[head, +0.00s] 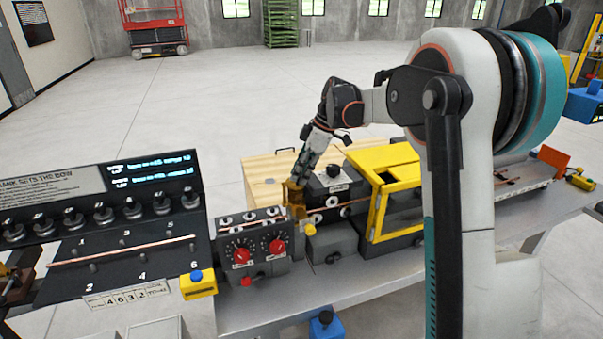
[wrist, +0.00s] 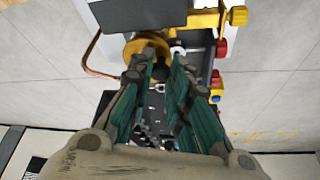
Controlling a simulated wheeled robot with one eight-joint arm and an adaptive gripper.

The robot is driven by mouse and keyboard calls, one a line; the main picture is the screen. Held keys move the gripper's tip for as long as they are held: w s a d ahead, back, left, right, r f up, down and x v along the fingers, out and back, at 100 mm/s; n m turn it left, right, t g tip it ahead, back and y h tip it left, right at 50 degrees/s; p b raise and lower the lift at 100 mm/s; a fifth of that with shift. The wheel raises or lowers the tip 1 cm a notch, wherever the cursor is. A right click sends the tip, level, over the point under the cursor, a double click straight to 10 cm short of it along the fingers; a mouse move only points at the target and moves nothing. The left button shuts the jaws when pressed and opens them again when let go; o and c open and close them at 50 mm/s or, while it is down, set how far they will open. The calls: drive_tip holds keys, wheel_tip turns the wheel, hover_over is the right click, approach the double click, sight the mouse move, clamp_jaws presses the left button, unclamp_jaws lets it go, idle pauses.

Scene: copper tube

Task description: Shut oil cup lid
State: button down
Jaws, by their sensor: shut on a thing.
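The brass-coloured oil cup (head: 293,203) stands on the machine between the red-dial block and the dark block in the head view. My gripper (head: 299,181) reaches down to it from above, tilted. In the wrist view, the round brass-yellow lid (wrist: 133,49) is at the tips of my gripper (wrist: 162,66). The fingers are closed on it, with a gap between them. The fingers cover part of the lid, and its exact angle and hinge cannot be made out.
The grey block with red dials (head: 257,250) stands close at the left. A dark block (head: 334,190) and a yellow-framed guard (head: 388,190) are at the right. A black panel with knobs (head: 98,215) is at the far left.

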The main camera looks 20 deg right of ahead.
idle(0.3)
drive_tip(key=c, duration=1.5)
unclamp_jaws()
drive_tip(key=shift+w+a, duration=0.1)
drive_tip(key=shift+o, duration=0.2)
drive_tip(key=v, duration=0.8)
drive_tip(key=s+a+f+m+t+h+b, duration=0.15)
drive_tip(key=s+a+f+m+b, duration=0.3)
drive_tip(key=s, duration=0.45)
drive_tip(key=s+a+f+m+t+h+b, duration=0.1)
drive_tip(key=s+a+f+m+h+b, duration=0.15)
drive_tip(key=s+f+b, duration=0.55)
drive_tip(key=s+a+f+m+t+b, duration=0.1)
drive_tip(key=s+f+m+t+b, duration=0.2)
drive_tip(key=s+f, duration=1.1)
drive_tip(key=s+m+b, duration=0.3)
drive_tip(key=b, duration=0.2)
drive_tip(key=shift+s+a+f+m, duration=0.25)
drive_tip(key=shift+m, duration=0.05)
